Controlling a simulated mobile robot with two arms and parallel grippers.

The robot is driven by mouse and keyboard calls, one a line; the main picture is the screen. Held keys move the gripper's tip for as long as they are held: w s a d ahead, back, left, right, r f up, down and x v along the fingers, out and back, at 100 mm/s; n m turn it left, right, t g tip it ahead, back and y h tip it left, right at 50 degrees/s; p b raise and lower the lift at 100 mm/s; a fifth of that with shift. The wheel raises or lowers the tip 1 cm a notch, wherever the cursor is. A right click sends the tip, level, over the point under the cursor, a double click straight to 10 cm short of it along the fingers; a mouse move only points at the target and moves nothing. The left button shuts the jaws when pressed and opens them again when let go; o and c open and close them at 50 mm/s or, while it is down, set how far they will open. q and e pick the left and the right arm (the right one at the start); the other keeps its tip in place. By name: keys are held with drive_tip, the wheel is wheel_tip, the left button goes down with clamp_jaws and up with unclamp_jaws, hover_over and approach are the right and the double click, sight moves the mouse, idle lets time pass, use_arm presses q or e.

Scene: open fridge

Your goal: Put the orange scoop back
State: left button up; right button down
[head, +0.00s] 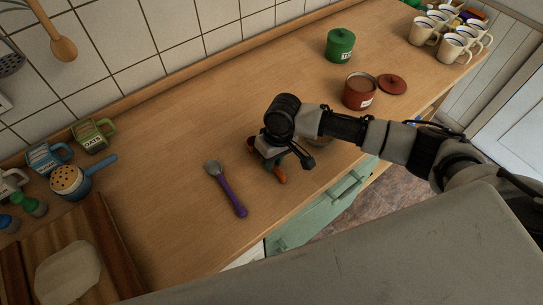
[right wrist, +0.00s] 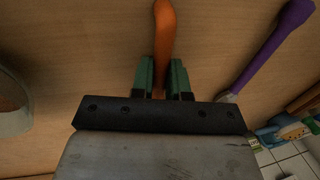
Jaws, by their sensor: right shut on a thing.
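The orange scoop (head: 281,177) is mostly hidden by my right gripper in the head view; an orange end shows below the fingers. In the right wrist view its orange handle (right wrist: 164,35) runs between the green fingertips. My right gripper (head: 273,163) is shut on this handle, low over the wooden counter. I cannot tell whether the scoop touches the counter. The scoop's bowl is not clearly visible. My left gripper is not in view.
A purple scoop (head: 226,190) lies left of my right gripper. A round container (head: 320,142) is partly hidden behind my right arm. An open red-brown pot (head: 359,92), its lid (head: 392,84) and a green pot (head: 340,46) stand farther back. The counter's middle left is clear.

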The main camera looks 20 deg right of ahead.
drive_tip(key=c, duration=1.1)
unclamp_jaws()
drive_tip(key=shift+f, duration=0.1)
drive_tip(key=shift+f+b, duration=0.15)
drive_tip(key=shift+b, duration=0.2)
drive_tip(key=shift+f+b, duration=0.2)
drive_tip(key=shift+b, duration=0.25)
drive_tip(key=r, duration=0.2)
drive_tip(key=d+r+b, duration=0.1)
drive_tip(key=r, duration=0.1)
drive_tip(key=shift+r, duration=0.4)
wheel_tip(320, 180, up, 6)
drive_tip(key=d, duration=0.1)
drive_tip(key=shift+d+r+b, duration=0.15)
drive_tip(key=shift+b, duration=0.2)
